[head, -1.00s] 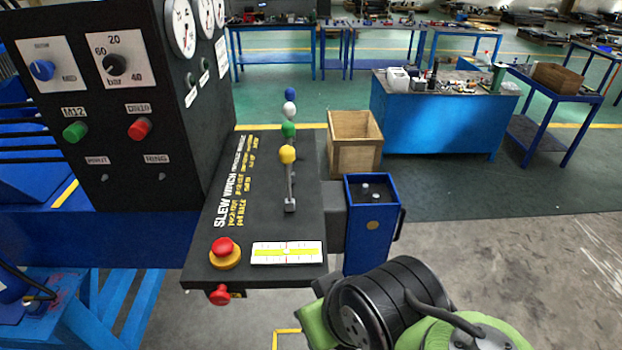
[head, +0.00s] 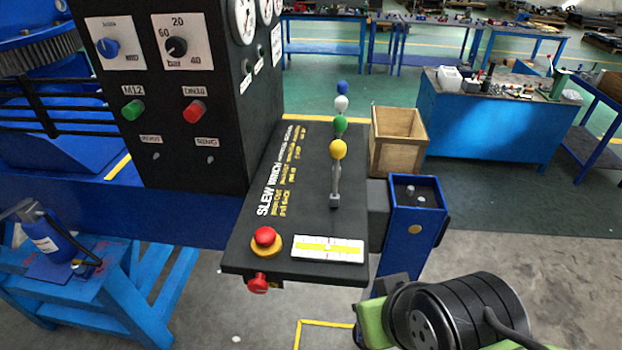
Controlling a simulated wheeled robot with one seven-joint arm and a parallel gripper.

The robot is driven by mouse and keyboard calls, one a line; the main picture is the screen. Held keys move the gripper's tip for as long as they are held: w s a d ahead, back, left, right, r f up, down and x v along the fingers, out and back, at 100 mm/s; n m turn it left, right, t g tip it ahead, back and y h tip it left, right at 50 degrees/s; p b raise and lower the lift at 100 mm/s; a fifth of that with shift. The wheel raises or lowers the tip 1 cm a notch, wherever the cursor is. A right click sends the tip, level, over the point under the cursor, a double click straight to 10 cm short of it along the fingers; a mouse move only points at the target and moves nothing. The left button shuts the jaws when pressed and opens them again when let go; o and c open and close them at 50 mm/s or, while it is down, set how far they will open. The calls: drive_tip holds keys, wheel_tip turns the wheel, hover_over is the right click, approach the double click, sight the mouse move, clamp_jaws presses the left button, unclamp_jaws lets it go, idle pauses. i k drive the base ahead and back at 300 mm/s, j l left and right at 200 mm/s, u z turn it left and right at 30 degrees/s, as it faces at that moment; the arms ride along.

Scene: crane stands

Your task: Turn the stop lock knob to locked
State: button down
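A red mushroom stop button (head: 265,237) on a yellow base sits on top of the black lever console (head: 300,225), near its front left corner. A smaller red knob (head: 258,283) sticks out of the console's front face, just below that button. This looks like the stop lock knob; I cannot read any marking on it or tell its setting. My arm's black and green link shows at the lower right, apart from the console and to the right of both red parts. My gripper's fingers are out of view.
Levers with yellow (head: 338,149), green, white and blue balls stand on the console. A black gauge panel (head: 180,120) rises at the left. A blue box (head: 415,235) and wooden crate (head: 398,140) stand right of the console. Floor in front is mostly clear.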

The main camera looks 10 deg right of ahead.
sight(258, 285)
drive_tip(key=k+j+u, duration=0.15)
drive_tip(key=u, duration=0.25)
drive_tip(key=k+j+u, duration=0.1)
drive_tip(key=j+u, duration=0.15)
drive_tip(key=u, duration=0.15)
drive_tip(key=j+u, duration=0.25)
drive_tip(key=u, duration=0.2)
drive_tip(key=k+j+u, duration=0.1)
drive_tip(key=j+u, duration=0.5)
drive_tip(key=u, duration=0.2)
